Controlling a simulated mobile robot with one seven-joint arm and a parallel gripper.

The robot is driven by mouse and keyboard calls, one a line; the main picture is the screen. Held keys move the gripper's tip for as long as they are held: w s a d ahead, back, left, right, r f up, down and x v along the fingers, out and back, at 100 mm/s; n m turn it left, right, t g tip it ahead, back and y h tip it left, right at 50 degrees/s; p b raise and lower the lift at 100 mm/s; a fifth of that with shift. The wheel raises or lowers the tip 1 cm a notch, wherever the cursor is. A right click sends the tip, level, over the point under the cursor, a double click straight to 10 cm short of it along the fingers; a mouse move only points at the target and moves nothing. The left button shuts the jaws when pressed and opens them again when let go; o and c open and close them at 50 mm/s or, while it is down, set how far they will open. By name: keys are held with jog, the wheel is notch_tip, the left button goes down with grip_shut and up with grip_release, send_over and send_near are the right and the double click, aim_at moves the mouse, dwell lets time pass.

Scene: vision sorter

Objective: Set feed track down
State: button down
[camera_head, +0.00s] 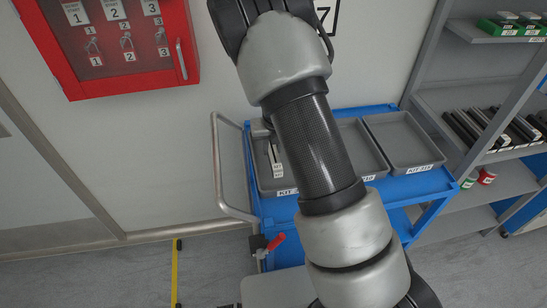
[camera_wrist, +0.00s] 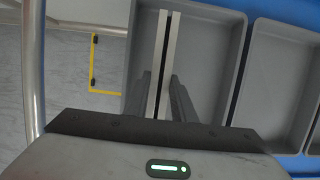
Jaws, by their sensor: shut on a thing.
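The feed track, a long pale grey bar with a dark slot along it, shows in the wrist view (camera_wrist: 163,50). My gripper (camera_wrist: 164,105) is shut on it, with dark fingers on both sides. The track lies lengthwise over the left grey tray (camera_wrist: 215,60); I cannot tell whether it touches the tray floor. In the head view my arm hides much of this. A narrow pale piece, likely the track (camera_head: 275,158), shows within the left tray (camera_head: 264,182), beside my arm.
The trays sit on a blue cart (camera_head: 285,208) with a metal handle (camera_head: 217,165). The right tray (camera_head: 402,140) looks empty. A grey shelf (camera_head: 490,95) with dark bars stands at right. A red cabinet (camera_head: 120,45) hangs on the wall at left.

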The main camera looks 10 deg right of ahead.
jog(key=shift+w+f+b, duration=0.1)
jog(key=shift+f+b, duration=0.25)
jog(key=shift+f, duration=1.85)
jog(key=shift+f, duration=0.1)
jog(key=c, duration=1.5)
grip_release()
